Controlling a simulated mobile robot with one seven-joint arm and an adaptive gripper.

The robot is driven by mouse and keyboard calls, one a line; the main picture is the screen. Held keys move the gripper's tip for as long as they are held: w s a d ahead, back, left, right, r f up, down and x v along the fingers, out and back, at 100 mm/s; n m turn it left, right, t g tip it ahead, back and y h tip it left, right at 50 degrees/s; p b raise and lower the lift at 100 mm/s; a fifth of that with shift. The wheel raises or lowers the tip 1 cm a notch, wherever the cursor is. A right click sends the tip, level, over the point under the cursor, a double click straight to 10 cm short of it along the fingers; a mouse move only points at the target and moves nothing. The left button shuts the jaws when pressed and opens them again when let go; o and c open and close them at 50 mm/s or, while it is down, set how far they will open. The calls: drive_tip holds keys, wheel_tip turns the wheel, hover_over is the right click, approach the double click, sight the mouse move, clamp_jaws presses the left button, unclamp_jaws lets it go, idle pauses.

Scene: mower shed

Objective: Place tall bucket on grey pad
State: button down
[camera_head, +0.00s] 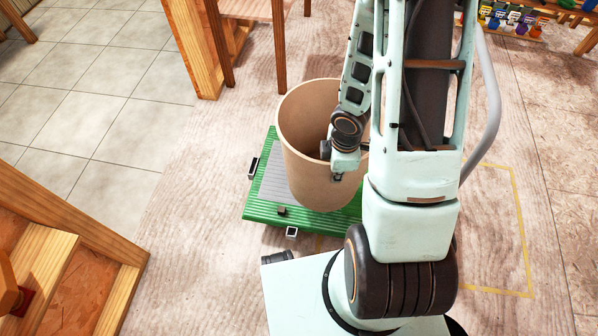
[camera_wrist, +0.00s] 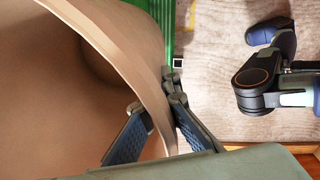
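The tall bucket (camera_head: 310,165) is tan, round and open at the top. In the head view it is over the grey pad (camera_head: 274,187), which lies on a green ribbed base (camera_head: 262,213). The bucket covers much of the pad, and I cannot tell whether its bottom touches it. My gripper (camera_head: 337,172) is at the bucket's near right rim. In the wrist view my gripper (camera_wrist: 154,98) has one finger inside and one outside, shut on the wall of the bucket (camera_wrist: 120,50).
Wooden furniture legs (camera_head: 279,45) stand close behind the bucket. A wooden step structure (camera_head: 70,270) is at the lower left. A yellow outline (camera_head: 520,230) marks clear floor at the right. A shelf with small coloured items (camera_head: 512,18) is at the upper right.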

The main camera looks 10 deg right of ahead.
drive_tip(key=w+a+f+b, duration=0.3)
drive_tip(key=w+a+f, duration=0.4)
drive_tip(key=w+f, duration=0.5)
drive_tip(key=shift+f, duration=0.45)
drive_tip(key=shift+w, duration=0.1)
drive_tip(key=c, duration=2.7)
unclamp_jaws()
drive_tip(key=shift+f, duration=0.15)
drive_tip(key=o, duration=0.5)
drive_tip(key=shift+o, duration=0.2)
wheel_tip(320, 180, up, 12)
drive_tip(key=s+p, duration=0.1)
drive_tip(key=p, duration=0.3)
